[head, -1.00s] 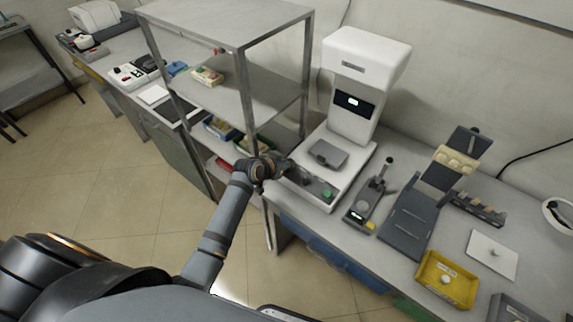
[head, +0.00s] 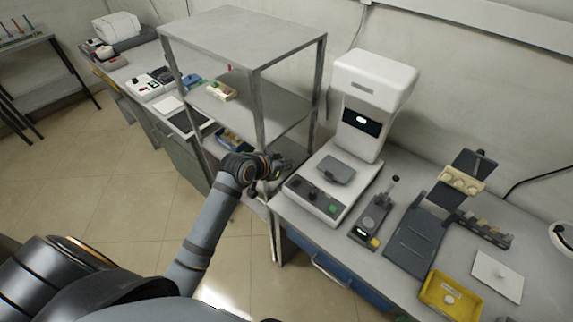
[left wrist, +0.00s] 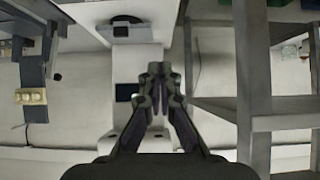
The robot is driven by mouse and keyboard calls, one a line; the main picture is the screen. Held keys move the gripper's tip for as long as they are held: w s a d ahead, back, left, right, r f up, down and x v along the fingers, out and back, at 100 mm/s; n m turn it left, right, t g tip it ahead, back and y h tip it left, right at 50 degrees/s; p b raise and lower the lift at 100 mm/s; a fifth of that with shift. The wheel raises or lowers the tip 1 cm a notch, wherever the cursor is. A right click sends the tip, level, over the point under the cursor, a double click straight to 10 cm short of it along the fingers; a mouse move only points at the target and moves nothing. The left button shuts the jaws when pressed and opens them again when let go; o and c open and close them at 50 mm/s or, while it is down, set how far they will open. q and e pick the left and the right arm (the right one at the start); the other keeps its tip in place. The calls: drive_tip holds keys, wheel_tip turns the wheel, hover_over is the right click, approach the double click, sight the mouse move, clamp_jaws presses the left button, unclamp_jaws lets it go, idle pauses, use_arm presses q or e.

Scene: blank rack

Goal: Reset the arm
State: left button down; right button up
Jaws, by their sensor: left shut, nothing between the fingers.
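My left gripper (head: 272,168) is at the front of the metal rack (head: 262,105), by its near right post and left of the white machine (head: 358,125). In the left wrist view the gripper's fingers (left wrist: 158,75) are together with nothing between them. The rack also shows at the right of that view (left wrist: 250,90), and the white machine shows behind the fingers (left wrist: 125,70). My left arm reaches up from the lower left. The right gripper is not in either view.
A dark stamp-like device (head: 375,215), a dark stand with a cream block (head: 425,225), a yellow tray (head: 428,297) and a white plate (head: 497,276) are on the bench to the right. A small boxed item (head: 221,91) lies on the rack's middle shelf. Open floor (head: 110,190) is at left.

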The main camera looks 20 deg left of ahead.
use_arm(q)
drive_tip(key=shift+s+r, duration=0.35)
drive_tip(key=shift+w, duration=0.1)
